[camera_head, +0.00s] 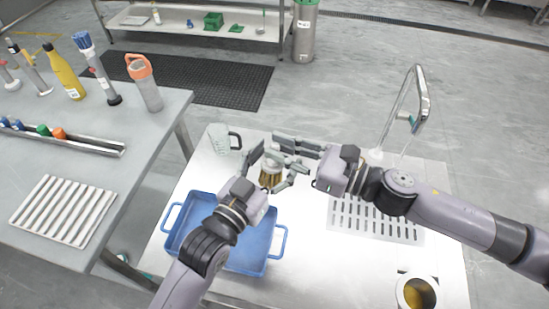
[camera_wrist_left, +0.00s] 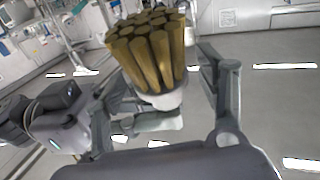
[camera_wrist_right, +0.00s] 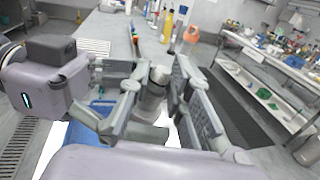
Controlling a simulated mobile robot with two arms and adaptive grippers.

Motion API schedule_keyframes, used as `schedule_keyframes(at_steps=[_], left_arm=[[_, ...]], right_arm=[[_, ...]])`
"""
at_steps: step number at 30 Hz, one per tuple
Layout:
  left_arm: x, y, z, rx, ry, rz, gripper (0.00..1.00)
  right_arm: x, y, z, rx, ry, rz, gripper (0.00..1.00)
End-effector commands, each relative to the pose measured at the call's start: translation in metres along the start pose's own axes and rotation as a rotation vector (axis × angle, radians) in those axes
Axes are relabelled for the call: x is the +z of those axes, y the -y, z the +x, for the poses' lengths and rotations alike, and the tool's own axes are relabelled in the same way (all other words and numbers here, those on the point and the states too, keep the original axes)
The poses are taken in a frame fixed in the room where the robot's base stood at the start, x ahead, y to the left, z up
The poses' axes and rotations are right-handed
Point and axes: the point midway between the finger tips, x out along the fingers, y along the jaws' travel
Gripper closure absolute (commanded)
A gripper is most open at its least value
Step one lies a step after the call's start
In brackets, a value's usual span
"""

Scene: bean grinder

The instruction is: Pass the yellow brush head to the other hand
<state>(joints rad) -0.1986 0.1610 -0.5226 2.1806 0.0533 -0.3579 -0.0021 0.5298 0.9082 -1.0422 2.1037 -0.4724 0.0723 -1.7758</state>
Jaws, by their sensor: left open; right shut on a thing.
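The yellow brush head (camera_head: 270,179) is held in the air above the steel table, bristles downward, beside the blue tray. In the left wrist view its yellow bristle tufts (camera_wrist_left: 148,48) and pale base (camera_wrist_left: 165,98) show large. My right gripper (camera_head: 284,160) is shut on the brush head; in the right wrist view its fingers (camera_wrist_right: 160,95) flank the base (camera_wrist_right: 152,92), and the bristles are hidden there. My left gripper (camera_head: 271,171) is open, with its fingers (camera_wrist_left: 160,95) on either side of the brush head. Whether they touch it I cannot tell.
The blue tray (camera_head: 196,200) lies below my left arm. A clear jug (camera_head: 219,138) stands behind it. A drain grid (camera_head: 375,222), a tap (camera_head: 420,95) and a metal cup (camera_head: 401,292) are at the right. A side table (camera_head: 150,140) with bottles stands left.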

Motion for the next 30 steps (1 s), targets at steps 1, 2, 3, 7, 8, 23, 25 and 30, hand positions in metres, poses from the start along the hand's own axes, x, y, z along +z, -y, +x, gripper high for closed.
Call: schedule_keyframes(at_steps=[1, 2, 3, 7, 8, 23, 25, 30], left_arm=[[0.0, 0.0, -0.0001, 0.0, 0.0, 0.0, 0.35], [-0.0001, 0.0, -0.0001, 0.0, 0.0, 0.0, 0.35], [-0.0001, 0.0, -0.0001, 0.0, 0.0, 0.0, 0.35], [-0.0002, 0.0001, -0.0002, 0.0, 0.0, 0.0, 0.44], [-0.0002, 0.0001, -0.0003, 0.0, 0.0, 0.0, 0.46], [-0.0004, -0.0012, -0.0004, 0.002, -0.001, -0.002, 0.79], [-0.0005, -0.0016, -0.0004, 0.003, -0.001, -0.003, 0.84], [-0.0008, -0.0015, -0.0004, 0.003, -0.002, -0.003, 0.87]], right_arm=[[0.0002, -0.0001, 0.0001, 0.0, 0.0, 0.0, 1.0], [0.0002, -0.0001, 0.0001, 0.0, 0.0, 0.0, 1.0], [0.0002, -0.0001, 0.0001, 0.0, 0.0, 0.0, 1.0], [0.0002, 0.0, 0.0001, 0.0, 0.0, 0.0, 1.0], [0.0002, 0.0, 0.0001, 0.0, 0.0, 0.0, 1.0], [0.0003, -0.0002, 0.0003, 0.0, 0.001, 0.0, 1.0], [0.0004, -0.0002, 0.0003, 0.0, 0.001, 0.001, 1.0], [0.0004, -0.0003, 0.0004, 0.001, 0.001, 0.001, 0.74]])
